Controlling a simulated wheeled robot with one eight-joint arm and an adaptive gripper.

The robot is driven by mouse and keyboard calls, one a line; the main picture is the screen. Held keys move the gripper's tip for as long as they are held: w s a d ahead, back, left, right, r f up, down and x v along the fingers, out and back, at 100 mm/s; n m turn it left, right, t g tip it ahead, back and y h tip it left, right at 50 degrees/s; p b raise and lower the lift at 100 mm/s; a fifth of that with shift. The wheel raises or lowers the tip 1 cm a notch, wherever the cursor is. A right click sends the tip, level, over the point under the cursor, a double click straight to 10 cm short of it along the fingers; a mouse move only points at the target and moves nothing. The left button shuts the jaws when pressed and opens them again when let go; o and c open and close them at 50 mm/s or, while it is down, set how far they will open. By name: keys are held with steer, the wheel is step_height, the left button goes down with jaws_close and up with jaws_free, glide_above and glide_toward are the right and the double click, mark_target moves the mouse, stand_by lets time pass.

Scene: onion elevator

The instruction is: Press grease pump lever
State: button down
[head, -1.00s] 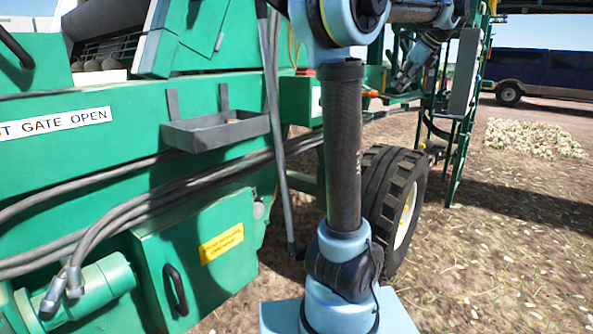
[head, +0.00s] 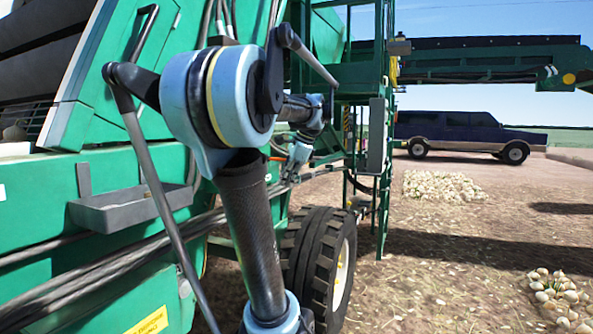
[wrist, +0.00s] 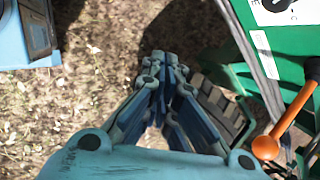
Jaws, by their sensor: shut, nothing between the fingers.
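In the wrist view my gripper (wrist: 160,60) points away over the ground, with its fingers together and nothing between them. An orange lever with a round knob (wrist: 265,148) is at the right edge of the wrist view, to the right of my fingers and apart from them. Its rod runs up to the right toward a dark part cut off by the frame edge. It looks like the grease pump lever, but no label confirms this. In the head view my gripper is small and partly hidden behind my arm, beside the green machine, and the lever is not clear there.
A green machine with a grey tray (head: 130,207) fills the left. A large black tire (head: 318,262) and a green ladder (head: 383,165) stand near my arm. A white panel with a dial (wrist: 285,10) is at the wrist view's upper right.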

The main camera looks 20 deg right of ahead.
steer(key=s+a+f+n+g+h, duration=0.1)
steer(key=s+a+f+n, duration=0.45)
steer(key=f, duration=0.25)
steer(key=s+a+f+n+g, duration=0.1)
steer(key=s+a+f+n, duration=0.4)
steer(key=a+f, duration=0.2)
steer(key=s+a+f+n+h, duration=0.1)
steer(key=s+a+f+n, duration=0.1)
steer(key=s+f+n, duration=0.3)
steer(key=s+a+f+n+h, duration=0.1)
steer(key=s+f+n, duration=0.3)
steer(key=f, duration=0.7)
steer(key=shift+s+a+n, duration=0.35)
steer(key=shift+s+a, duration=0.3)
steer(key=shift+s, duration=0.2)
